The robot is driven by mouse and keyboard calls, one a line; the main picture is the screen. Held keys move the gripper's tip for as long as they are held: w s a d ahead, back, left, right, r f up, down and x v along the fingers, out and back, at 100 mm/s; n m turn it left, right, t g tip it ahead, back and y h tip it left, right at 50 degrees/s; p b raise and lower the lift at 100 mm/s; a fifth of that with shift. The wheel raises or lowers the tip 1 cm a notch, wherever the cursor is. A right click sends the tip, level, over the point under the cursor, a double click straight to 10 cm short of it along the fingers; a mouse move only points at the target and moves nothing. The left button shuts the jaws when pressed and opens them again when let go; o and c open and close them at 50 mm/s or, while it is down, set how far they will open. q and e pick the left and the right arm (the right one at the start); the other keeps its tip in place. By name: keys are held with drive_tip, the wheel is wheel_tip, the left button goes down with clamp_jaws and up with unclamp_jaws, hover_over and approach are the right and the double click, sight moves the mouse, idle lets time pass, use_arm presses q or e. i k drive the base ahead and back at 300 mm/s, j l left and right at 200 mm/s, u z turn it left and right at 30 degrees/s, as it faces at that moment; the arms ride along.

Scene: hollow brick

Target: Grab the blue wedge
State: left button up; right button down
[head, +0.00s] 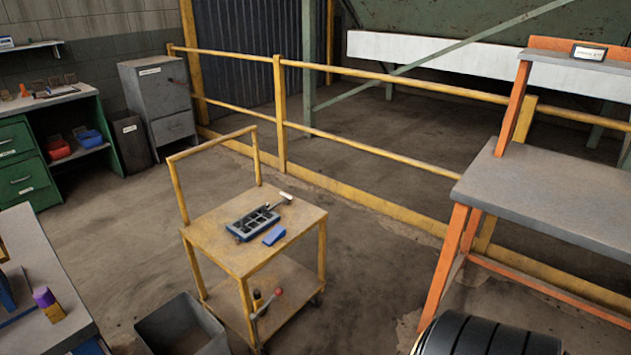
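A small blue wedge-like block (274,235) lies on the top of the yellow cart (222,257), near its front right part. It lies beside a dark grey compartment tray (240,236) and apart from any gripper. Its exact shape is small and hard to make out. Neither my left nor my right gripper shows in the head view.
A white-handled tool (285,197) lies at the tray's back right. A red-knobbed lever (278,293) is at the cart's lower shelf. A grey bin (186,328) stands at the cart's front left. An orange-framed bench (550,195) stands right. Floor between cart and bench is clear.

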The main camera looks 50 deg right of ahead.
sight(278, 231)
drive_tip(key=z, duration=1.35)
drive_tip(key=i+l, duration=0.15)
drive_tip(key=i+u, duration=0.05)
drive_tip(key=i, duration=0.05)
